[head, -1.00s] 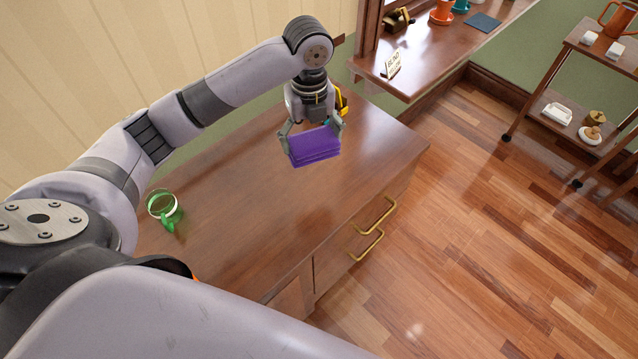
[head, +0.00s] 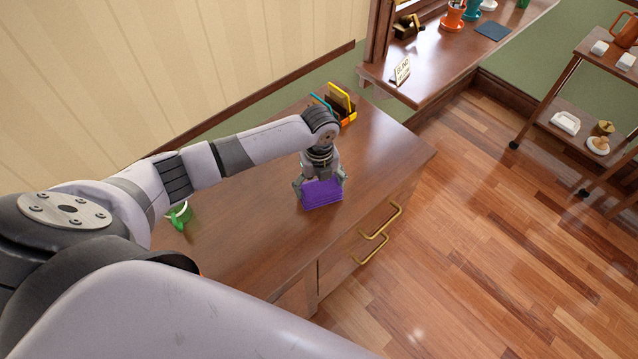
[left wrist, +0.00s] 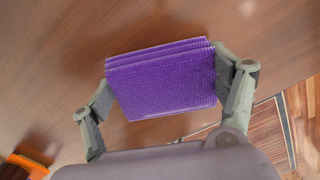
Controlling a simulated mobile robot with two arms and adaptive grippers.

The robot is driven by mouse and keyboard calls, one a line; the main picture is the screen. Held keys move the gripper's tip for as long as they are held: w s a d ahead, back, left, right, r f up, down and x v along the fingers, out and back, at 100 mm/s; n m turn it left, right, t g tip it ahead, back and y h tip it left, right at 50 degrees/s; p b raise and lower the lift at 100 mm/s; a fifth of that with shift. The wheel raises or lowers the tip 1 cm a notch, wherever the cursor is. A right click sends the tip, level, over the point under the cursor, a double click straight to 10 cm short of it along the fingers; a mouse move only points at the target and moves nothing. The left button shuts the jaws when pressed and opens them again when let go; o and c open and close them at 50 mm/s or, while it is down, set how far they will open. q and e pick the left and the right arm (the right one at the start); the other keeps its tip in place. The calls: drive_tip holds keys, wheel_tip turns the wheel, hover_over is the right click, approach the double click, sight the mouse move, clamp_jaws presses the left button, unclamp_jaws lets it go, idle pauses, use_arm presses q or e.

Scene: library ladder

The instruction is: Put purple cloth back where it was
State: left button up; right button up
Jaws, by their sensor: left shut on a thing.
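The purple cloth (head: 322,194) is a folded, layered block with a woven texture. My left gripper (head: 320,186) is shut on it from two opposite sides, over the brown wooden cabinet top (head: 262,218). In the left wrist view the cloth (left wrist: 162,82) sits between the two fingers of the left gripper (left wrist: 168,92), with wood surface behind it. I cannot tell whether the cloth touches the cabinet top or hangs just above it. My right gripper is not in view.
A yellow and teal holder (head: 341,104) stands at the cabinet's back corner. A green object (head: 180,216) is partly hidden by my arm at left. A shelf (head: 440,62) with a small sign (head: 402,71) is behind. Brass handles (head: 380,220) stick out in front. The cabinet's middle is clear.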

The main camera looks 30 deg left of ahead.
sight(319, 185)
use_arm(q)
drive_tip(key=shift+f, duration=0.1)
drive_tip(key=o, duration=1.1)
wheel_tip(319, 185, up, 12)
drive_tip(key=shift+r+b, duration=0.15)
drive_tip(key=shift+b, duration=0.5)
